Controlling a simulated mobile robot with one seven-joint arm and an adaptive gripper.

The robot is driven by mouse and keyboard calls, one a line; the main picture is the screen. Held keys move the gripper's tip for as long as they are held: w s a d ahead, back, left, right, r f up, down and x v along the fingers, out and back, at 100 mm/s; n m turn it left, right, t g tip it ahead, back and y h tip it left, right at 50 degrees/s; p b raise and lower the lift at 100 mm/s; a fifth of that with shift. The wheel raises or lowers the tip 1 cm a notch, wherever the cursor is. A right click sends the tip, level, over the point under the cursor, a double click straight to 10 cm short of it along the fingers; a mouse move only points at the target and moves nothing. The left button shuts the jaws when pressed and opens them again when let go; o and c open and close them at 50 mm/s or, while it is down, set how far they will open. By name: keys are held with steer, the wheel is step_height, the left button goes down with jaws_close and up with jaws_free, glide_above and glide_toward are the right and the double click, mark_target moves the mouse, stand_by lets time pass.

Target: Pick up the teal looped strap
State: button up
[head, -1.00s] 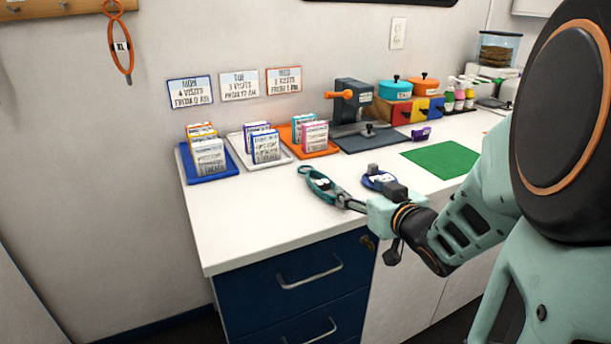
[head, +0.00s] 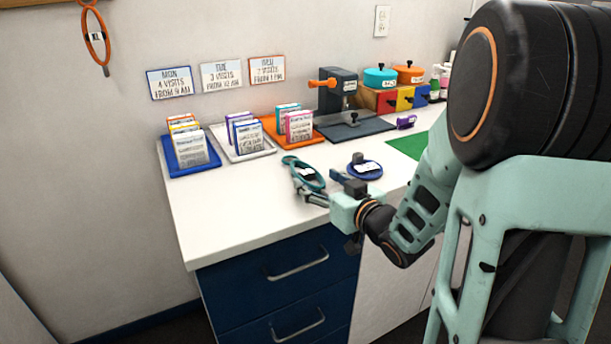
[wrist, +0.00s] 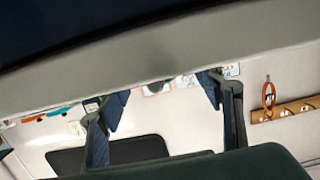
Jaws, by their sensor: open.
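The teal looped strap (head: 291,161) lies near the front of the white counter in the head view, with a pale tag on it. My gripper (head: 302,190) is open at the counter's front edge, its fingers just in front of and partly overlapping the strap in the picture. I cannot tell whether they touch it. In the wrist view, which is upside down, the two fingers of my gripper (wrist: 163,90) stand apart with nothing clear between them.
A blue looped strap (head: 364,171) lies just right of the teal one. Behind stand a blue tray (head: 207,168), a white tray (head: 262,154) and an orange tray (head: 312,141) with card packs, plus a dark press (head: 338,92). The counter's front left is clear.

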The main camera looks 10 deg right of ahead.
mark_target(309, 174)
steer(key=x, duration=0.4)
steer(key=shift+w+a+b, duration=0.25)
steer(key=shift+w+b, duration=0.05)
steer(key=shift+b, duration=0.1)
steer(key=shift+r, duration=0.1)
steer(key=c, duration=1.3)
